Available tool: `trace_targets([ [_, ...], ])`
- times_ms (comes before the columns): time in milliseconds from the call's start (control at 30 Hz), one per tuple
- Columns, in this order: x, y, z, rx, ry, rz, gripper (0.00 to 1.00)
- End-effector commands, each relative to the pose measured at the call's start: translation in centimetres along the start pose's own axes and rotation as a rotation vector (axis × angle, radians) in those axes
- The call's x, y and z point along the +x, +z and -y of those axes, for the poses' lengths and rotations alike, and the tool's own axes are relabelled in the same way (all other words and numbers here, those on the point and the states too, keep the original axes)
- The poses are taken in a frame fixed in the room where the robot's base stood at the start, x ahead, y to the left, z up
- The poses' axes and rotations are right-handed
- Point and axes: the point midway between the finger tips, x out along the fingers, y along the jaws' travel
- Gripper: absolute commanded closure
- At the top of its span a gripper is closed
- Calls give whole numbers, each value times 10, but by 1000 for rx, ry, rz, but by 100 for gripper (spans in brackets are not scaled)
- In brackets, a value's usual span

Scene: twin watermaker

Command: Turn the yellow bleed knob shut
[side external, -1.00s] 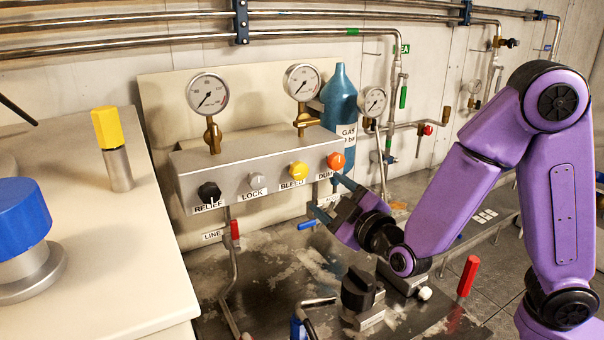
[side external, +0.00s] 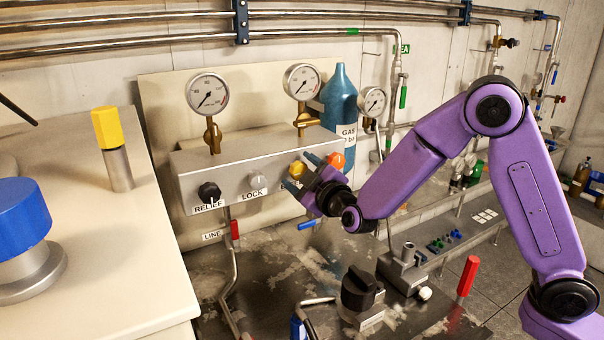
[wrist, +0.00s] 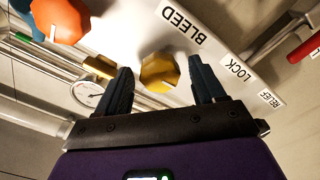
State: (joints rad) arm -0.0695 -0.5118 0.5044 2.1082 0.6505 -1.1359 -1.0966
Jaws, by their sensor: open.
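The yellow bleed knob (side external: 298,170) is on the front of the grey manifold box (side external: 235,178), between the silver LOCK knob and the orange knob. In the wrist view the yellow knob (wrist: 160,72) lies between my open fingers, just beyond their tips, with the BLEED label (wrist: 184,27) beside it. My gripper (side external: 301,172) is open and empty in front of the knob, its fingers on either side of it in the picture. No contact can be made out. The gripper partly hides the BLEED label in the side view.
The orange knob (side external: 337,161) is close on the right of my gripper. The silver LOCK knob (side external: 257,180) and black RELIEF knob (side external: 208,193) are to the left. Gauges (side external: 207,94) stand above the box. A red-handled lever (side external: 235,230) is below it.

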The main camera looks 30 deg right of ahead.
Motion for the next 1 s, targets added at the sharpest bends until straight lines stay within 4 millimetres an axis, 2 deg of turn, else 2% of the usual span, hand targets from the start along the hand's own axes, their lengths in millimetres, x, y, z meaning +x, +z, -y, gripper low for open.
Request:
trace_targets([
  [167, 0, 0, 0, 0, 0, 0, 31],
  [333, 0, 0, 0, 0, 0, 0, 87],
  [667, 0, 0, 0, 29, 0, 0, 87],
  [1000, -1, 0, 0, 234, 0, 1, 87],
])
